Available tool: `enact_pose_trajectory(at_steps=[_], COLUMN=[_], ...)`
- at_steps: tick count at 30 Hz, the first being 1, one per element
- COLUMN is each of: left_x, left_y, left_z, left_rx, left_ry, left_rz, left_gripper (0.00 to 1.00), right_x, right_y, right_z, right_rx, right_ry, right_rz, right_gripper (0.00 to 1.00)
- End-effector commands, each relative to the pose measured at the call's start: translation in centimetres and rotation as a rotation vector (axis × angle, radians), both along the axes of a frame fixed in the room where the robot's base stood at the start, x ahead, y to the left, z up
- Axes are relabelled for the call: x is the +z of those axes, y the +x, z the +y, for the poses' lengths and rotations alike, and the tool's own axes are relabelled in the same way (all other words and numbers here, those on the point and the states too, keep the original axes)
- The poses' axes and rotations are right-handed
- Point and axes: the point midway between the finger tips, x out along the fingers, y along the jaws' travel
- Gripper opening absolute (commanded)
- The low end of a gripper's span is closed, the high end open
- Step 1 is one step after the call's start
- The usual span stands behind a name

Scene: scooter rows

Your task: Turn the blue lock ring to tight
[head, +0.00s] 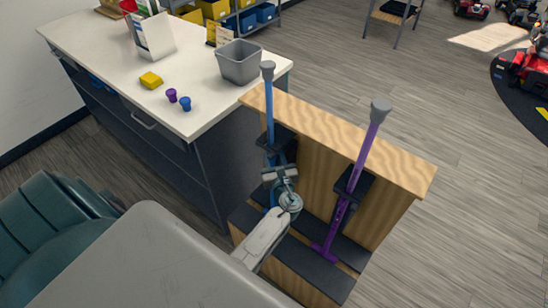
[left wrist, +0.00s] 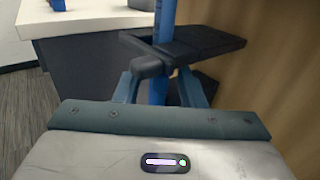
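A blue pole (head: 269,105) with a grey cap stands upright against a wooden panel, through a black bracket. In the head view my left gripper (head: 277,172) is at this pole just below the bracket and hides part of it. In the left wrist view, the blue pole (left wrist: 160,88) passes between the two spread bluish fingers of my left gripper (left wrist: 158,75). A dark grey collar with a stub (left wrist: 150,67) sits at the pole by the fingertips, below the black bracket (left wrist: 205,43). I cannot tell whether the fingers press on it. A blue lock ring is not clearly visible. My right gripper is out of view.
A purple pole (head: 365,150) stands to the right on the same wooden stand (head: 400,172).

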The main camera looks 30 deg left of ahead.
Motion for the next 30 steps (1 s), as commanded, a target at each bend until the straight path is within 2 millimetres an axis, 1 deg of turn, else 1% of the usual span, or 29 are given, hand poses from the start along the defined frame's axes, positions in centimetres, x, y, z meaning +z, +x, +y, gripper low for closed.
enact_pose_trajectory(at_steps=[3,4,9,20,26,30], left_x=[0.0,0.0,0.0,-0.1,-0.2,-0.4], left_y=[0.0,0.0,0.0,-0.2,-0.6,-0.9], left_z=[0.0,0.0,0.0,0.1,0.5,1.0], left_rx=[0.0,0.0,0.0,-0.036,-0.14,-0.255], left_ry=[0.0,0.0,0.0,0.0,0.002,0.004], left_rz=[0.0,0.0,0.0,0.0,-0.002,-0.005], left_gripper=[0.36,0.32,0.0,0.0,0.0,0.0], right_x=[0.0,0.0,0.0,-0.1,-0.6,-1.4], right_y=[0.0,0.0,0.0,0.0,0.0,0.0], right_z=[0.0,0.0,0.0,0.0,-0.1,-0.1], right_rx=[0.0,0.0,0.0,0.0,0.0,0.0], right_ry=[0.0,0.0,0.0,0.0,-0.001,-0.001], right_rz=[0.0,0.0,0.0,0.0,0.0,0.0], right_gripper=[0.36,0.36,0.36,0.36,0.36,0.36])
